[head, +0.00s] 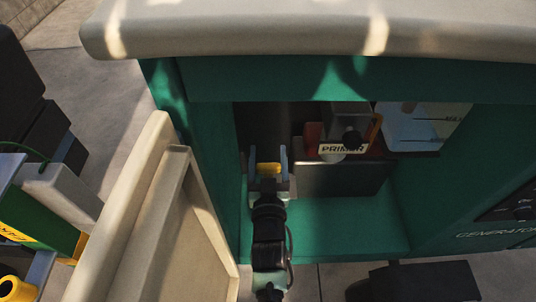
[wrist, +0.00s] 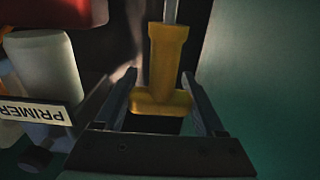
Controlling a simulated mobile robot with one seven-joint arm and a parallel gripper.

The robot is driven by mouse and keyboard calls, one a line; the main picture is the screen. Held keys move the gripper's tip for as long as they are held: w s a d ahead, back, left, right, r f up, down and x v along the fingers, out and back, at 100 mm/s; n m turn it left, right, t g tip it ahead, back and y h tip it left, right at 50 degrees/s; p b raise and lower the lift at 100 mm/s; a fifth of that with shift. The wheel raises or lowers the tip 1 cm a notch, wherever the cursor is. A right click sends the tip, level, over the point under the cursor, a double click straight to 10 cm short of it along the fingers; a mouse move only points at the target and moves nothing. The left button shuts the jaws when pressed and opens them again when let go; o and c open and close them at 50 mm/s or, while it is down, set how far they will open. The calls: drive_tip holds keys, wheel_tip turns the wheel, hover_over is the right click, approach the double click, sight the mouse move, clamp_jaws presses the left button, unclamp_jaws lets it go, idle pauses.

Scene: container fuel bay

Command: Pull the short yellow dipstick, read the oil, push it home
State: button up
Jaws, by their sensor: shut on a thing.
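The yellow dipstick (head: 268,168) has a T-shaped handle and is inside the green generator housing (head: 330,225), toward its left side. In the wrist view the dipstick handle (wrist: 165,70) stands between my fingers, its crossbar nearest my palm. A length of pale metal rod shows beyond the handle at the top; its far end is out of view. My gripper (head: 268,155) is shut on the handle, and its fingers (wrist: 161,78) lie to either side of it. No oil mark is visible.
A primer (head: 342,149) with a white label, beside red parts, is right of my gripper. A pale blue tank (head: 415,130) is farther right. The open cream door (head: 160,225) stands close on the left. The cream lid (head: 250,30) overhangs the opening.

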drive_tip(key=shift+f, duration=0.15)
drive_tip(key=shift+f+b, duration=2.5)
drive_tip(key=shift+b, duration=0.05)
drive_tip(key=o, duration=1.3)
drive_tip(key=shift+s, duration=0.1)
drive_tip(key=s, duration=1.2)
drive_tip(key=shift+s+p, duration=0.35)
drive_tip(key=shift+s, duration=0.05)
